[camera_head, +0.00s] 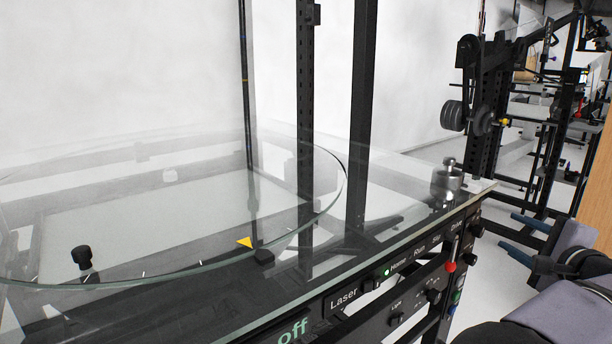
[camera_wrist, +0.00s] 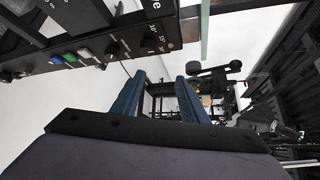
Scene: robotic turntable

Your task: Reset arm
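My gripper (camera_head: 509,232) is at the lower right of the head view, to the right of the turntable's control panel (camera_head: 400,290) and apart from it. Its two blue fingers are spread, with nothing between them. In the wrist view my gripper (camera_wrist: 160,78) shows the same two fingers apart, with a gap through which the floor and distant equipment show. The round glass turntable (camera_head: 130,210) fills the left of the head view, with a yellow pointer (camera_head: 246,242) by its rim.
The panel has a red-knobbed lever (camera_head: 450,266), a lit green light (camera_head: 386,272) and several black knobs. A metal weight (camera_head: 447,182) stands on the glass top's right corner. Black rig frames (camera_head: 490,100) stand behind. The panel (camera_wrist: 90,45) is upper left in the wrist view.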

